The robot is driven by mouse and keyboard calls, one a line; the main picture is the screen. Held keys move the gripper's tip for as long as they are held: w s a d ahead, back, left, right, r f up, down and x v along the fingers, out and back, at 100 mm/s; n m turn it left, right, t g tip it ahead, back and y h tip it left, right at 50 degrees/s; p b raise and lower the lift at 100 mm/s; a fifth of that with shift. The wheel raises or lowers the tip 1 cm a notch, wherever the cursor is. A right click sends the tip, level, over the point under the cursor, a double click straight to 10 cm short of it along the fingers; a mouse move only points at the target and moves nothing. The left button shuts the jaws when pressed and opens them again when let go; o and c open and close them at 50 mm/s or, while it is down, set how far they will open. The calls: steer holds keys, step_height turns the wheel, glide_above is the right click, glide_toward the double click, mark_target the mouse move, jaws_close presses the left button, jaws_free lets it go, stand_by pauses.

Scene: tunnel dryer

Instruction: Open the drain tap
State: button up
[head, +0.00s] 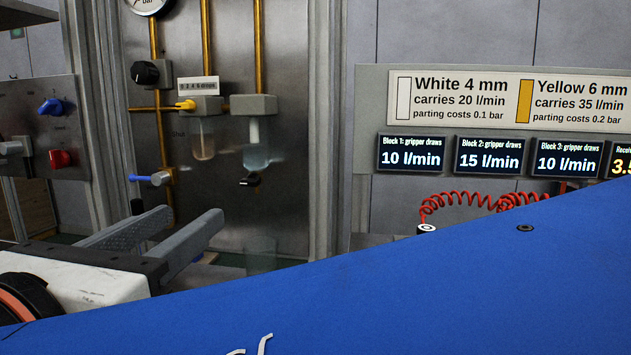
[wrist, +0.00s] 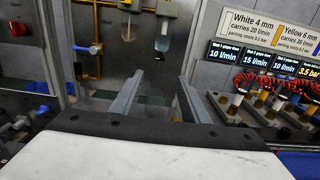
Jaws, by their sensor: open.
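A metal tap with a blue lever (head: 140,178) is on the steel panel (head: 285,130), low on the left; it also shows in the wrist view (wrist: 95,49). The lever points left. A clear bowl with pale liquid (head: 254,150) hangs under a grey block, with a small black knob (head: 250,180) at its bottom. The knob also shows in the wrist view (wrist: 160,57). No label shows which is the drain tap. My gripper (head: 190,216) is open and empty, apart from both, in front of the panel. It also shows in the wrist view (wrist: 172,80).
A clear cup (head: 262,254) stands below the bowl. A brownish bowl (head: 203,140) hangs to its left, under a yellow lever (head: 185,105). A side panel has blue (head: 52,107) and red (head: 61,158) knobs. Red coiled hoses (head: 470,202) lie right, below displays (head: 487,153).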

mark_target(248, 181)
steer(key=w, duration=0.5)
steer(key=w+d, duration=0.1)
steer(key=w, duration=1.1)
steer(key=shift+w+d, duration=0.1)
steer(key=shift+d, duration=0.05)
steer(key=shift+c, duration=0.7)
jaws_close()
